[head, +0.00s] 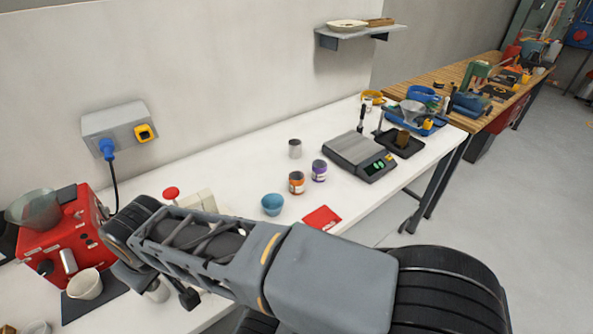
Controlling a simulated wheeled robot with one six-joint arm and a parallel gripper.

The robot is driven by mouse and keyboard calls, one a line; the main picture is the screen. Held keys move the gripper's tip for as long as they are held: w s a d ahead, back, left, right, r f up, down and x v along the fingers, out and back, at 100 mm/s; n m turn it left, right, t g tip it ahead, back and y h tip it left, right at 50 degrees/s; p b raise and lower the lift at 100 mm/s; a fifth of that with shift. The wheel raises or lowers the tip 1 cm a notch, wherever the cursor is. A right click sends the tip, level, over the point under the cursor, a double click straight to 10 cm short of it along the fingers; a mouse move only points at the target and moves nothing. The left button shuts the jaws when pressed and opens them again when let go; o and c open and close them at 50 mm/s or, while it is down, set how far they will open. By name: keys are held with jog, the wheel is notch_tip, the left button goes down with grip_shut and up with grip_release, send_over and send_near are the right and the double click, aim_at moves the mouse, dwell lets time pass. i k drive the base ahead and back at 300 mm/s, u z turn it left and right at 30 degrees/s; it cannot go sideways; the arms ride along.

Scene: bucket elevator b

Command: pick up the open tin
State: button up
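A plain grey metal tin (295,148) stands upright on the white bench near the wall. Its top looks unlidded, but it is too small to be sure. A tin with an orange label (296,183) and a tin with a purple label (319,171) stand in front of it. My arm reaches across the front of the view to the left. My gripper (172,297) is mostly hidden under my arm at lower left, well away from these tins. A pale rounded thing (157,291) shows beside it; I cannot tell what it is or whether it is held.
A scale (359,155) stands right of the tins. A red machine (62,237) and a white cup (85,284) are at left. Bare bench surrounds the grey tin.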

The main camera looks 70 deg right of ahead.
aim_at(319, 171)
jog(key=z, duration=0.5)
jog(key=k, duration=1.15)
jog(key=z, duration=0.85)
jog(key=i, duration=0.85)
jog(key=u, duration=3.2)
jog(key=k, duration=1.8)
jog(key=z, duration=0.4)
